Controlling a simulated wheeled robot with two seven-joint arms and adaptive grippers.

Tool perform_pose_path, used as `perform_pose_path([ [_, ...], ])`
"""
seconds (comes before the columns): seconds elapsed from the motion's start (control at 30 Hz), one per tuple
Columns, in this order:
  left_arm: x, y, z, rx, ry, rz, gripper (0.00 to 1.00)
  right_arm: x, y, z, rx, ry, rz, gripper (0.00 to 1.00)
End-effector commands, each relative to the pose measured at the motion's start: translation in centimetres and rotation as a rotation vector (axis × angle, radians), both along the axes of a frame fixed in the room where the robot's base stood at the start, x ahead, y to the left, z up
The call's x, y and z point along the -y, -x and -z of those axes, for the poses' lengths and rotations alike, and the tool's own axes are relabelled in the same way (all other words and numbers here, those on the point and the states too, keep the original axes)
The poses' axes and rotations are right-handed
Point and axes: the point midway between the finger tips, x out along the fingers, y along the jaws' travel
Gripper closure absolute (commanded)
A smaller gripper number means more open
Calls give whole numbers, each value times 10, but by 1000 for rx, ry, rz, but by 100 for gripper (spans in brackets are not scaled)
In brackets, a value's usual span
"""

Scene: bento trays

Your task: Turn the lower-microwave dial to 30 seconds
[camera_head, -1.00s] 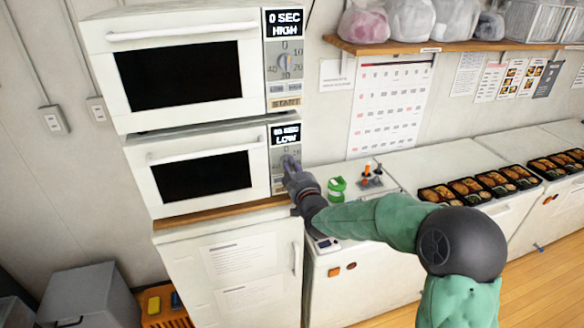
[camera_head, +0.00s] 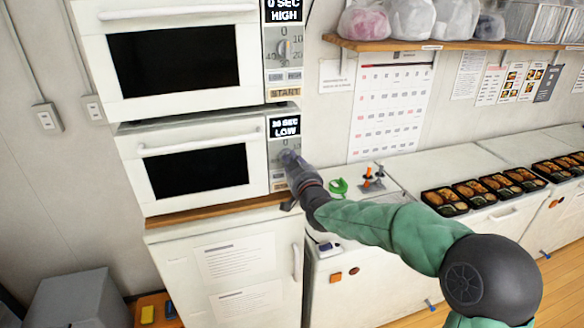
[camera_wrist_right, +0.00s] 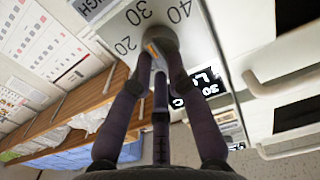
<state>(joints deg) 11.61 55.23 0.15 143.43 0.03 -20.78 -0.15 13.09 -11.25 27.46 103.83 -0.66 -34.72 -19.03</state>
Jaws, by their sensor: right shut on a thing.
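The lower microwave (camera_head: 150,170) is white with a dark window and stands on a wooden board. Its display (camera_head: 284,127) appears to read 30 SEC LOW, though the digits are small in the head view. The display also shows in the right wrist view (camera_wrist_right: 203,84), with a 30 visible. My right gripper (camera_head: 289,160) is at the control panel, shut on the dial (camera_wrist_right: 160,38), which the fingers partly cover. The numbers 20, 30 and 40 show around the dial on the panel. My left gripper is in neither view.
The upper microwave (camera_head: 90,60) sits directly above and reads 0 SEC HIGH. A counter to the right carries a green tape roll (camera_head: 338,186) and several bento trays (camera_head: 468,196). A shelf (camera_head: 400,44) with bags hangs on the wall.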

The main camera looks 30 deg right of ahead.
Motion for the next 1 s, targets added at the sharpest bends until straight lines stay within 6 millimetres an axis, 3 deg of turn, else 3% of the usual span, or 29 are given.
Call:
perform_pose_path([
  [0.27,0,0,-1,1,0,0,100,-1,0,1,-2,-3,-1,100],
  [0.3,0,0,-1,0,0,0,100,0,0,1,-2,-3,-1,77],
  [0.37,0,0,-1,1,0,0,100,0,0,1,-2,-3,-1,60],
  [0.77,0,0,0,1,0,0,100,-1,2,0,-1,-1,-1,59],
  [1.0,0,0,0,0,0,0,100,-7,28,0,-1,-1,-1,59],
])
